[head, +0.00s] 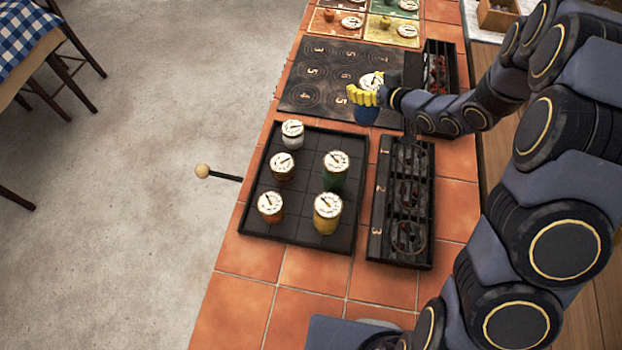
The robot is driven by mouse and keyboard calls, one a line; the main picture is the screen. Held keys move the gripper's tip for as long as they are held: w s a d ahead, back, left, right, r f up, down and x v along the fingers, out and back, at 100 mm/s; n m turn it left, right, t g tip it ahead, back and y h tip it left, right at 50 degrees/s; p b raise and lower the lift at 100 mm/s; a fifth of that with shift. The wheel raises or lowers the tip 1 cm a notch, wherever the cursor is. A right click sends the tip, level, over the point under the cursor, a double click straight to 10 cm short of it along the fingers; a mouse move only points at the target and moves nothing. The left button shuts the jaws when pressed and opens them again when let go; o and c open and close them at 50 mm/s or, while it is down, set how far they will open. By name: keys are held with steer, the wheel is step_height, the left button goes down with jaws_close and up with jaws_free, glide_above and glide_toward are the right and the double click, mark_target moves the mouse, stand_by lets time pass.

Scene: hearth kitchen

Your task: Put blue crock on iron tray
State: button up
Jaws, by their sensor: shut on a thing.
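The blue crock (367,116) has a white lid with dark marks. My gripper (363,96), with yellow fingers, is shut on it around its upper part. The crock is upright at the near right corner of the dark numbered panel; I cannot tell whether it touches the surface. The iron tray (308,165) is black, square and marked in a grid, nearer than my gripper and to its left. It holds several lidded crocks: a white one (292,141), a brown one (282,175), a green one (334,181), an orange one (271,216) and a yellow one (327,223).
The numbered panel (300,75) lies behind the tray. A black rack with numbered round places (408,238) stands right of the tray. A dark box with red contents (437,72) is at the back right. Coloured tiles with crocks lie at the far end. Free grid cells show between the tray's crocks.

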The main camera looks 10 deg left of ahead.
steer(key=shift+n+g+y, duration=0.6)
steer(key=shift+n+g, duration=0.1)
steer(key=shift+n, duration=0.1)
steer(key=s+a, duration=0.1)
steer(key=a, duration=0.2)
steer(key=s+a, duration=0.1)
steer(key=shift+s+a+f, duration=0.25)
steer(key=shift+s, duration=0.05)
steer(key=shift+f, duration=4.8)
steer(key=shift+f, duration=0.2)
steer(key=o, duration=1.3)
steer(key=shift+c, duration=0.2)
